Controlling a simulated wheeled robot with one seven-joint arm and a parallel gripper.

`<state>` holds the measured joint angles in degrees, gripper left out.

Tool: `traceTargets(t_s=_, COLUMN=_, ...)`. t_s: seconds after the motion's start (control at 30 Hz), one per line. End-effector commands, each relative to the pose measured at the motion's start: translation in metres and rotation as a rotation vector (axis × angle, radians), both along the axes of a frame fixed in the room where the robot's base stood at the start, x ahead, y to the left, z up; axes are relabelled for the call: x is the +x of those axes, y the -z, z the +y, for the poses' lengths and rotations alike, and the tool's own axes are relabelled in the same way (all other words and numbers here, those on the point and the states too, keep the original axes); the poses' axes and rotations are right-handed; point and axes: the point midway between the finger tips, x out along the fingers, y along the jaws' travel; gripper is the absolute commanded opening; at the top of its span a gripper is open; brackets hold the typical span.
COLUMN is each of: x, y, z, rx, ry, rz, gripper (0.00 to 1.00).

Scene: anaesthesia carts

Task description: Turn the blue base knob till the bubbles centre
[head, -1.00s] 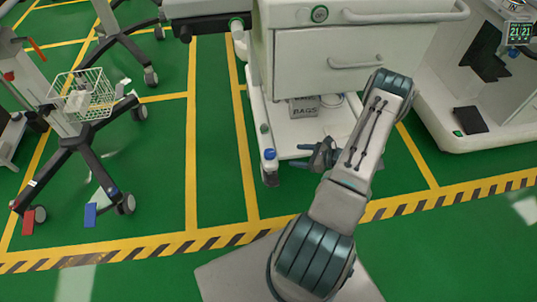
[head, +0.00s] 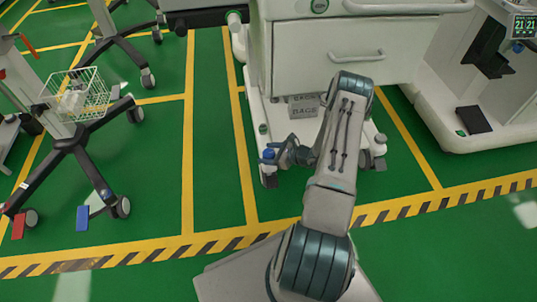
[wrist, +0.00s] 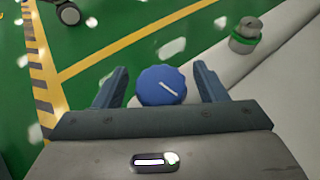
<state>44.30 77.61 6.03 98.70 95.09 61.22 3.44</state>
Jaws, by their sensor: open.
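The blue base knob (head: 269,154) sits on top of a white post at the front left corner of the cart's base (head: 256,115). In the wrist view the knob (wrist: 161,86) is round with a ridged rim and a white line on top. My gripper (wrist: 158,82) is open, with one finger on each side of the knob. A gap shows on both sides, so the fingers look apart from it. In the head view my gripper (head: 274,151) is at the knob, coming from the right. No bubbles can be made out in either view.
A grey-topped fitting with a green ring (wrist: 244,36) stands on the base beyond the knob. A box marked BAGS (head: 304,108) lies on the cart's lower shelf. A wheeled stand with a wire basket (head: 78,95) is at the left. Green floor lies clear between them.

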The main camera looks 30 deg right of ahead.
Motion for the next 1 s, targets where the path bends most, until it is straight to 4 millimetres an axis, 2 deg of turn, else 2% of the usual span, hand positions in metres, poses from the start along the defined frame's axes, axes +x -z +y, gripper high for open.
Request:
traceTargets(t_s=0.2, x=0.0002, y=-0.0002, z=0.0002, rx=0.000, ry=0.000, rz=0.000, gripper=0.66)
traceTargets(t_s=0.37, x=0.0002, y=-0.0003, z=0.0002, rx=0.000, ry=0.000, rz=0.000, gripper=0.21)
traceTargets(t_s=0.63, x=0.0002, y=-0.0022, z=0.0002, rx=0.004, ry=0.043, rz=-0.002, gripper=0.21)
traceTargets(t_s=1.0, x=0.0005, y=-0.0040, z=0.0012, rx=0.007, ry=0.296, rz=-0.001, gripper=0.21)
